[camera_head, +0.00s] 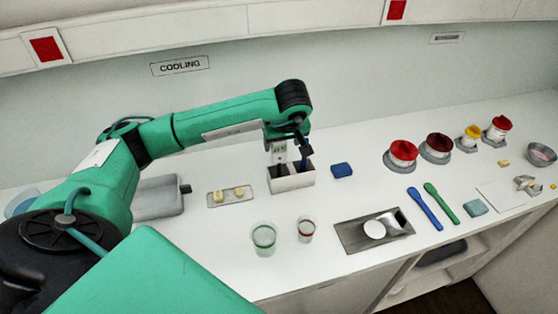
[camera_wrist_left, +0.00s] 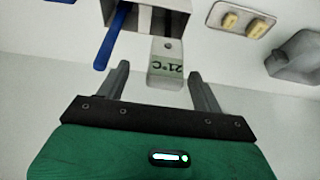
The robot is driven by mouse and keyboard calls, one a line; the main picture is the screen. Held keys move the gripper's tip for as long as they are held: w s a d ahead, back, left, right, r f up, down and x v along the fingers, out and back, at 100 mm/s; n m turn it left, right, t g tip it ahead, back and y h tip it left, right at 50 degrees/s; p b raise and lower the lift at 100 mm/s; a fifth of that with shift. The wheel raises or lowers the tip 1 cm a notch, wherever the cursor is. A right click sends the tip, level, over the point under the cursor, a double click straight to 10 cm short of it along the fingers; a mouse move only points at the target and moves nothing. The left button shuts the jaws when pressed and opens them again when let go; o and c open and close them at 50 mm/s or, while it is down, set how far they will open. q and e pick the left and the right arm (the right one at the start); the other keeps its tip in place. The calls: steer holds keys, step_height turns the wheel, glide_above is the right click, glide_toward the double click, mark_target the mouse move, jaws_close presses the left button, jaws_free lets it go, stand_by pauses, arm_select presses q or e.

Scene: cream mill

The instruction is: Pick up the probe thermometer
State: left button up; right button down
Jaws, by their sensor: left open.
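The probe thermometer shows in the left wrist view as a pale block with a green "21°C" display (camera_wrist_left: 166,68). In the head view its head (camera_head: 279,153) stands up out of the left part of a white holder (camera_head: 292,184). The holder also shows in the left wrist view (camera_wrist_left: 178,22). My left gripper (camera_head: 291,146) is above the holder. In the left wrist view its two fingers (camera_wrist_left: 158,72) are open, one on each side of the thermometer head, with gaps showing. The probe's lower part is hidden. My right gripper is not seen.
A blue-handled tool (camera_head: 304,163) stands in the same holder, close to the thermometer. A blue sponge (camera_head: 342,170) lies to the right. A small tray with yellow pieces (camera_head: 229,200) is to the left. Two clear cups (camera_head: 264,240) stand in front.

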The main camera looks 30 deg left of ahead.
mark_target(278, 149)
arm_select(q)
steer(key=x, duration=0.1)
steer(key=p+x, duration=0.2)
steer(key=x, duration=0.1)
steer(key=shift+s+a+r, duration=0.1)
steer(key=shift+s+a, duration=0.2)
steer(key=shift+f+p, duration=0.3)
steer(key=shift+w+f, duration=0.1)
steer(key=shift+f, duration=0.05)
steer(key=c, duration=1)
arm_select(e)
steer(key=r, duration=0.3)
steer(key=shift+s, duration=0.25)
